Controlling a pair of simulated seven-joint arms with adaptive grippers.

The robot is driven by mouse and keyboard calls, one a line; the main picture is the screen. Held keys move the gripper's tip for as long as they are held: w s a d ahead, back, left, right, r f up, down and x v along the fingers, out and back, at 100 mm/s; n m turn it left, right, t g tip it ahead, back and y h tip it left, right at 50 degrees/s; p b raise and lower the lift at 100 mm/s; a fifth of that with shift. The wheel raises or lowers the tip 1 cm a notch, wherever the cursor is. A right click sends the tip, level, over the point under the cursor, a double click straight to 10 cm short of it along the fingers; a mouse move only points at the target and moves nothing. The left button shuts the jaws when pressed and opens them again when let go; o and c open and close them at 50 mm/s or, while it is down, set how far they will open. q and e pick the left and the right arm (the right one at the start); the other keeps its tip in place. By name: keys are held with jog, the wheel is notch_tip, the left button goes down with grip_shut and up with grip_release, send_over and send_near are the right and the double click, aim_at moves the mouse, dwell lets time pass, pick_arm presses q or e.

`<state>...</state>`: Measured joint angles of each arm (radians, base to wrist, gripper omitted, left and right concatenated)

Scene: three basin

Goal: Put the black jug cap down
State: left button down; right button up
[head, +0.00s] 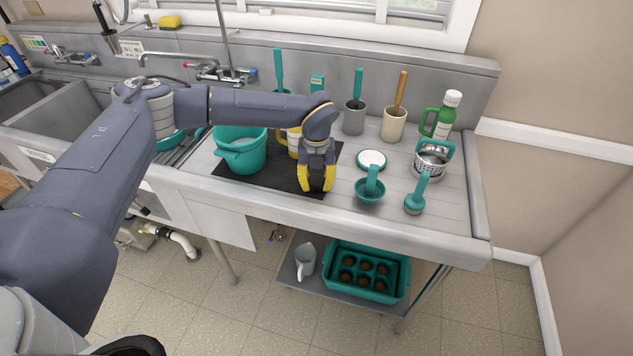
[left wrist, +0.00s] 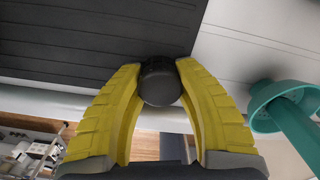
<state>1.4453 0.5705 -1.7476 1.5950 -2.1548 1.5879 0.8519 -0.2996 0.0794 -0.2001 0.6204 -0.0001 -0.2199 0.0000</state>
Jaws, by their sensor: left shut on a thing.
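The black jug cap (left wrist: 160,82) is a small round dark cap, held between the yellow fingertips in the left wrist view. My left gripper (head: 318,186) is shut on it, over the front right corner of the black mat (head: 262,182) near the counter's front edge. In the head view the cap is hidden by the fingers. I cannot tell whether the cap touches the surface. A yellow and white jug (head: 293,140) stands behind the left arm and is partly hidden. My right gripper is not in view.
A teal bucket (head: 240,152) stands left of the gripper. A teal strainer (head: 370,192), a teal-handled brush (head: 415,200) and a white-topped round lid (head: 371,159) lie to the right.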

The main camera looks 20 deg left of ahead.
aim_at(317, 179)
pick_arm(q)
jog(key=c, duration=1)
grip_release()
notch_tip(317, 179, up, 12)
jog(key=shift+r, duration=0.1)
